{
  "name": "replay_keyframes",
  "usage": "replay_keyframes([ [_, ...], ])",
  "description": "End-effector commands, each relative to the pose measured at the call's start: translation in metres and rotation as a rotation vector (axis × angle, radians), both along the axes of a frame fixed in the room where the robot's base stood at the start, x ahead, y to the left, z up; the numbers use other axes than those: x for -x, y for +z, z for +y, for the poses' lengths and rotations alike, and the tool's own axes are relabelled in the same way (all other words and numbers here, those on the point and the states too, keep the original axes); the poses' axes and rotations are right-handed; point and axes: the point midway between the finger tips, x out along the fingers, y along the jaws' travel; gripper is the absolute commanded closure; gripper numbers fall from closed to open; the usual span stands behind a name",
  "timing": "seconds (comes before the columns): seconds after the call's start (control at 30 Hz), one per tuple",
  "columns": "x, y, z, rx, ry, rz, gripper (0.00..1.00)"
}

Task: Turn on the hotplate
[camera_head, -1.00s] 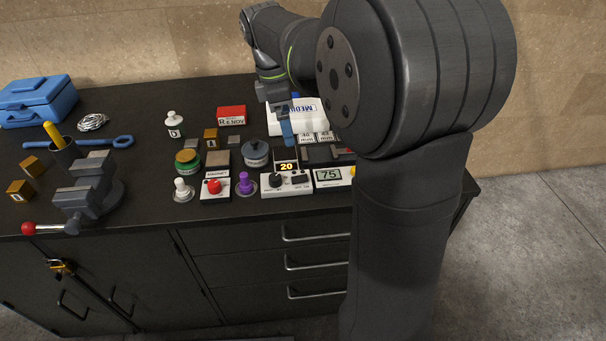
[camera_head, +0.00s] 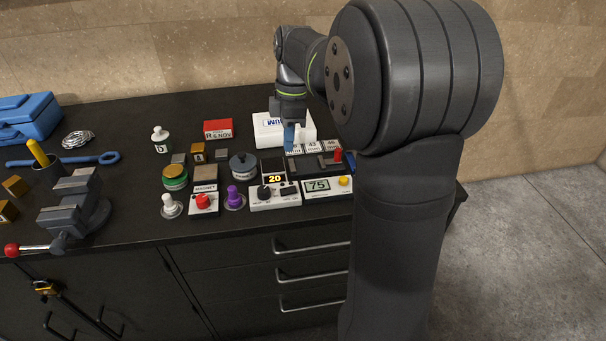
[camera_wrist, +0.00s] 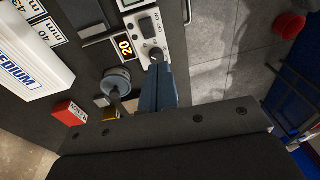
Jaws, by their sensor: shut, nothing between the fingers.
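The hotplate (camera_head: 262,203) is a white unit with a dark plate, a lit display reading 20, a round black knob (camera_head: 264,192) and a black rocker switch (camera_head: 289,188). It stands near the front edge of the bench. In the wrist view its display (camera_wrist: 125,46), knob (camera_wrist: 156,55) and switch (camera_wrist: 147,27) show past the fingers. My gripper (camera_head: 289,148) has blue fingers, shut and empty. In the head view it hangs behind the hotplate, before the white box. In the wrist view the fingertips (camera_wrist: 158,68) overlap the knob's edge; contact cannot be told.
A timer-like unit reading 75 (camera_head: 317,186) stands right of the hotplate, a purple-handled item (camera_head: 234,196) and a red-knobbed unit (camera_head: 202,201) left. The white MEDIUM box (camera_head: 268,130) and label blocks (camera_head: 313,147) lie behind. A vise (camera_head: 72,207) stands at the left.

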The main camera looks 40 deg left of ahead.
Motion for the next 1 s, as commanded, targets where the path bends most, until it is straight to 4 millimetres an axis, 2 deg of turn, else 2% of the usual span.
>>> replay_keyframes([
  [0.03,-0.009,-0.006,-0.009,-0.035,-0.012,0.053,1.0],
  [0.2,-0.028,-0.015,-0.027,-0.191,-0.024,0.195,1.0],
  [0.5,-0.054,-0.017,-0.046,-0.407,-0.046,0.297,1.0],
  [1.0,-0.056,-0.017,-0.047,-0.44,-0.047,0.307,1.0],
])
